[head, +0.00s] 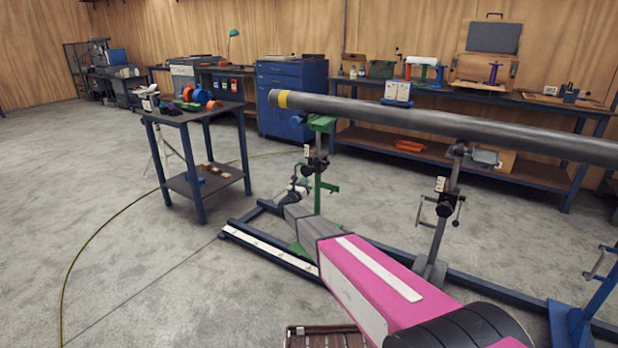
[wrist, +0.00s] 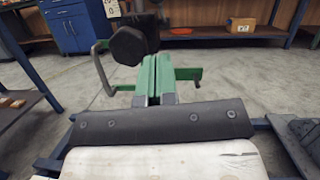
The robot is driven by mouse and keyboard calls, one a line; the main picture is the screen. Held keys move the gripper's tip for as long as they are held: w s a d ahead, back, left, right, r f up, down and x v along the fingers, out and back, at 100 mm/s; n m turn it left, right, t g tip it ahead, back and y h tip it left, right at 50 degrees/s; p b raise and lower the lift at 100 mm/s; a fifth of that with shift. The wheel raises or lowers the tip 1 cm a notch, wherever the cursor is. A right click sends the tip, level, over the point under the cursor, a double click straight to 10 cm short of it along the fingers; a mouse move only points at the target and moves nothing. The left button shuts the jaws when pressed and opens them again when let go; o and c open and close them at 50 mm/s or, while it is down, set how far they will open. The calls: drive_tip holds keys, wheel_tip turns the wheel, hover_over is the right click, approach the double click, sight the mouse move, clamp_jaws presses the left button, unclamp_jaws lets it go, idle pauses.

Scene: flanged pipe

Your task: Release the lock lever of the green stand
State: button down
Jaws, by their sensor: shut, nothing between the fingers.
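The green stand (head: 318,196) stands under the left end of the long pipe, with a dark clamp at its upper part. In the wrist view, a bent grey-green lever (wrist: 100,72) sticks out to the left, near a black knob (wrist: 128,46). I take it for the lock lever. My gripper (head: 298,188) is low, just left of the stand's post in the head view. In the wrist view my gripper (wrist: 154,98) is shut and empty, to the right of the lever and apart from it. The gripper's palm hides the stand's lower part.
The grey pipe (head: 420,118) runs overhead to the right, also borne by a grey stand (head: 440,220). A blue floor rail (head: 268,250) lies below. A blue-legged cart (head: 195,125) stands left. Open floor (head: 130,260) lies at the left front.

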drive_tip(key=shift+v, duration=1.1)
drive_tip(key=shift+r, duration=0.1)
drive_tip(key=s+d+f+m+g+y, duration=0.1)
drive_tip(key=s+d+m+g+y, duration=0.2)
drive_tip(key=s+d+m+g, duration=0.3)
drive_tip(key=s+d+f+m+g+y, duration=0.2)
drive_tip(key=s+d+m+g, duration=0.4)
drive_tip(key=s+m, duration=0.8)
drive_tip(key=s+d+f+m+g+y, duration=0.2)
drive_tip(key=s+d+m+g+y, duration=0.3)
drive_tip(key=s, duration=2.2)
drive_tip(key=d+m+g, duration=0.1)
drive_tip(key=d+m, duration=0.1)
drive_tip(key=m, duration=0.4)
drive_tip(key=shift+s+g, duration=0.3)
drive_tip(key=shift+s, duration=0.05)
